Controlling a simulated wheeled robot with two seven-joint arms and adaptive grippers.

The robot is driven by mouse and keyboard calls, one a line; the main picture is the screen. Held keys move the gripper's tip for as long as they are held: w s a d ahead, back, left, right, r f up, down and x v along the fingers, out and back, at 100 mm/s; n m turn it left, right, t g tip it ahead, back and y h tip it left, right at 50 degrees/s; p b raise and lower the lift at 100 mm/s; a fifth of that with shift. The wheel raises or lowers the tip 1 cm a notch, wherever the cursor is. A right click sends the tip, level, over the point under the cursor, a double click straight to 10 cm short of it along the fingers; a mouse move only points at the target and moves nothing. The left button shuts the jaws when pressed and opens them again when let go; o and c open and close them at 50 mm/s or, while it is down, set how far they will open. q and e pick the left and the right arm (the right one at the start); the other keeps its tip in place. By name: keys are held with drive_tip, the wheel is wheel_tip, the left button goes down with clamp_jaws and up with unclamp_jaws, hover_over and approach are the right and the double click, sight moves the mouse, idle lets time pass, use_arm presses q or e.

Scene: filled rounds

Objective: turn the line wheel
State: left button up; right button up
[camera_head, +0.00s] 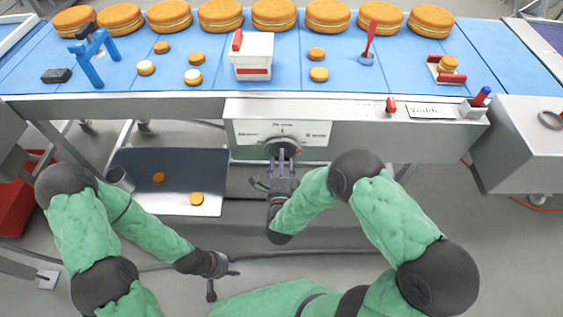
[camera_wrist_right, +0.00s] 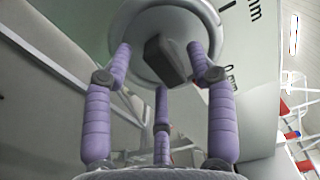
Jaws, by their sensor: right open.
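The line wheel (camera_head: 284,143) is a round grey dial on the white front panel of the blue conveyor. In the right wrist view the wheel (camera_wrist_right: 203,15) is a pale disc with a dark grip bar (camera_wrist_right: 166,60) across its face. My right gripper (camera_head: 283,160) is in front of the wheel, with its purple fingers (camera_wrist_right: 163,75) apart around the grip bar. The fingertips are close to the disc; I cannot tell whether they touch it. My left gripper (camera_head: 222,266) hangs low over the floor, away from the panel, its fingers too small to read.
Large filled rounds (camera_head: 273,14) line the back of the conveyor (camera_head: 210,55), with smaller rounds in front. A white box (camera_head: 252,60) stands near the edge above the wheel. A metal tray (camera_head: 150,185) with small rounds lies below left. A red marker (camera_head: 390,105) sits on the rail.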

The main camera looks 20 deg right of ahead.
drive_tip(key=v, duration=1.2)
idle(0.3)
